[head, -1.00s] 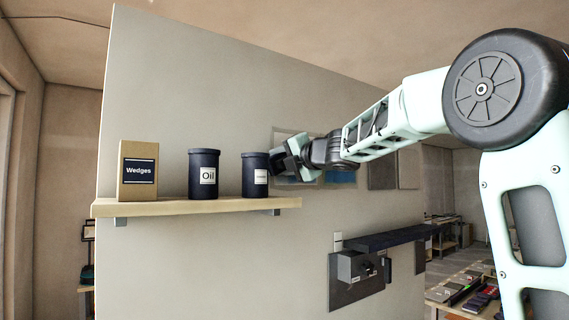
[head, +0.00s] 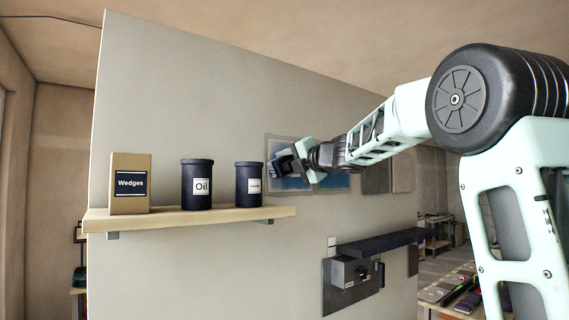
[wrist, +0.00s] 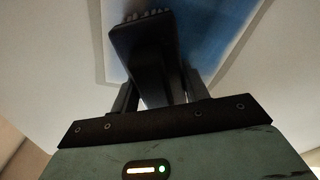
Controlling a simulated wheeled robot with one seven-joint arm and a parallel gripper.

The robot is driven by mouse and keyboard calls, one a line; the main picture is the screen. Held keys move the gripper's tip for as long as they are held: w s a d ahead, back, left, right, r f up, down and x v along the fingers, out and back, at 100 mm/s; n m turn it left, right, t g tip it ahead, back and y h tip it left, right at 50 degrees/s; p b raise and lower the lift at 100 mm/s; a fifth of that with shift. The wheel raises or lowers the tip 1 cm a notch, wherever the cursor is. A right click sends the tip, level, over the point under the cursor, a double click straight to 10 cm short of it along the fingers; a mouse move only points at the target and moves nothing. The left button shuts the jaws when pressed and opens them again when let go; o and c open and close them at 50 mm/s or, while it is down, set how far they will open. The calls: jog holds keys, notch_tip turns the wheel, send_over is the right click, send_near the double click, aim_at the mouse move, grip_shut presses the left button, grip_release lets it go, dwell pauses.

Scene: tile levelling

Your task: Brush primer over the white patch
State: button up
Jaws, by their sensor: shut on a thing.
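My gripper (head: 283,168) is up against the wall in the head view, in front of the framed patch (head: 290,185). The patch shows blue along its lower part and greyish at the upper left; my gripper and arm hide much of it. In the wrist view my gripper (wrist: 150,95) is shut on a dark brush (wrist: 145,45), whose bristle end points up toward the wall. The patch (wrist: 207,35) there is strong blue to the right of the brush and fades to pale near its border. Whether the bristles touch the surface I cannot tell.
A wooden shelf (head: 190,218) left of the patch holds a Wedges box (head: 130,184), an Oil canister (head: 197,185) and another dark canister (head: 249,185) close to my gripper. Below right, a dark ledge (head: 375,243) and a grey fixture (head: 352,272) stick out from the wall.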

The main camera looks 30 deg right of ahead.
aim_at(267, 156)
jog(key=shift+d+p, duration=1.1)
jog(key=shift+d, duration=3.9)
jog(key=shift+w+a+r, duration=0.1)
jog(key=shift+a+r, duration=0.2)
jog(key=shift+a, duration=0.55)
jog(key=shift+s+a+r, duration=0.1)
jog(key=shift+a+r, duration=0.25)
jog(key=shift+a, duration=0.45)
jog(key=shift+w+a+r, duration=0.1)
jog(key=shift+a+r, duration=0.2)
jog(key=shift+a, duration=0.55)
jog(key=shift+s+a+b, duration=0.2)
jog(key=shift+a+b, duration=0.8)
jog(key=shift+a, duration=3.5)
jog(key=shift+r, duration=0.1)
jog(key=s, duration=0.6)
jog(key=shift+d, duration=0.15)
